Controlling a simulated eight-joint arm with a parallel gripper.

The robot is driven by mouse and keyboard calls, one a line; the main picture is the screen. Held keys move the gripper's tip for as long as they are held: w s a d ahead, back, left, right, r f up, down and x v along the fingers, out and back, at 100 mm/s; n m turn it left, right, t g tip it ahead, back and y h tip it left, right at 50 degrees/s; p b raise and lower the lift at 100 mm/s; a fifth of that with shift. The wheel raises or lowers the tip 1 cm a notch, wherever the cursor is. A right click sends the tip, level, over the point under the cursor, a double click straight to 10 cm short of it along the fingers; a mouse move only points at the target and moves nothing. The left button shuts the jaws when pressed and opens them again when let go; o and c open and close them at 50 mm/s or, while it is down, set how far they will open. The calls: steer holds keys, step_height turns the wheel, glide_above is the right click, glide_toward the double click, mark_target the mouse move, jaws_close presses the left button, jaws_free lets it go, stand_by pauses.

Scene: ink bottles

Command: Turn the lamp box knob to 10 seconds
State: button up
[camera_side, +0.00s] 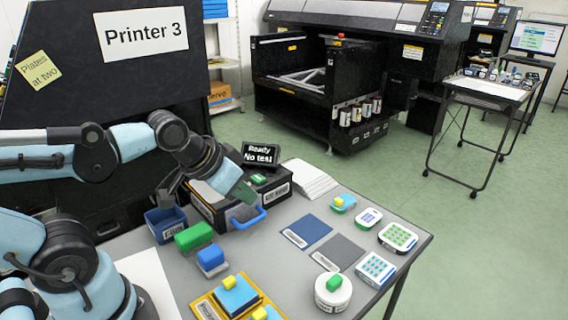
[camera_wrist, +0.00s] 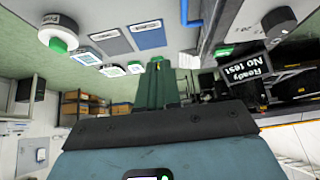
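The lamp box seems to be the black box (camera_side: 208,207) with a pale label and a blue handle (camera_side: 248,218), standing on the grey table. A small sign reading "Ready No test" (camera_side: 261,153) stands at its back; it also shows upside down in the wrist view (camera_wrist: 246,69). My gripper (camera_side: 243,191) has green fingers and hangs over the box, partly hiding it. In the wrist view the fingers (camera_wrist: 157,66) lie together with nothing visible between them. A dark round part (camera_wrist: 279,20) at the upper right of the wrist view may be the knob; its setting is unreadable.
A blue bin (camera_side: 165,224), a green block (camera_side: 194,236) and a blue block (camera_side: 211,260) stand left and in front of the box. Blue (camera_side: 308,232) and grey (camera_side: 338,250) mats lie to the right. A round white container (camera_side: 333,292) and several small trays stand near the table's right edge.

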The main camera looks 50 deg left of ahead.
steer(key=shift+o, duration=1.1)
steer(key=shift+a+r, duration=0.1)
steer(key=shift+a, duration=0.05)
steer(key=o, duration=0.8)
steer(key=w+a+r+n+g, duration=0.1)
steer(key=a+n, duration=0.1)
steer(key=a+r+n+g, duration=0.1)
steer(key=a+n, duration=0.1)
steer(key=w+a+r+n+g, duration=0.1)
steer(key=a+n, duration=0.1)
steer(key=shift+w+a+r+n+y, duration=0.2)
steer(key=shift+w+r+n+y, duration=0.1)
steer(key=shift+w+r+y, duration=0.1)
steer(key=shift+o, duration=0.2)
steer(key=w+a+r+n+g, duration=0.1)
steer(key=a+r+n+g, duration=0.25)
steer(key=a+n, duration=0.6)
steer(key=shift+g+h, duration=0.35)
steer(key=shift+h, duration=0.05)
steer(key=f, duration=1.2)
steer(key=shift+a+f, duration=0.3)
steer(key=shift+f, duration=0.05)
steer(key=shift+m, duration=0.25)
steer(key=c, duration=1.1)
